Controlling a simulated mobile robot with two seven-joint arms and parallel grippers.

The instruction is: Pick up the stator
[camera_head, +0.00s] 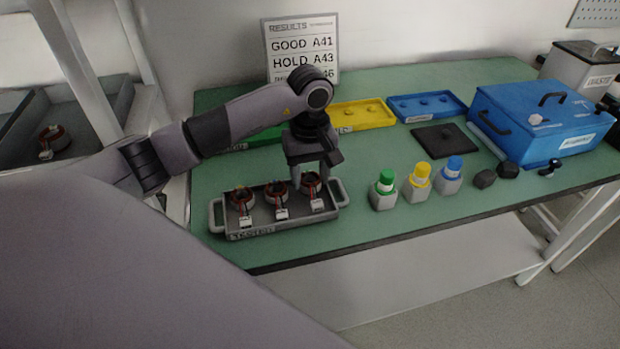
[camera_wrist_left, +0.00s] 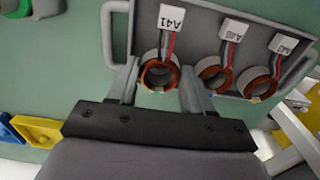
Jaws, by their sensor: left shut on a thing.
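Three copper-wound stators with wires and white tags sit in a grey handled tray (camera_head: 264,220) on the green table. My left gripper (camera_head: 309,178) reaches down over the tray's right end in the head view and is shut on the rightmost stator (camera_head: 312,186). In the left wrist view this stator (camera_wrist_left: 160,74) sits between the two fingers of the gripper (camera_wrist_left: 158,85), and its tag reads A41. It still appears level with the others in the tray. The middle stator (camera_head: 276,190) and left stator (camera_head: 241,200) are free. My right gripper is not in view.
A results sign (camera_head: 301,47) stands at the back. Yellow (camera_head: 362,113) and blue (camera_head: 427,106) trays, a blue box (camera_head: 545,115) and green-, yellow- and blue-topped bottles (camera_head: 417,183) stand to the right. Another stator (camera_head: 52,135) lies on the left shelf. The front table strip right of the tray is clear.

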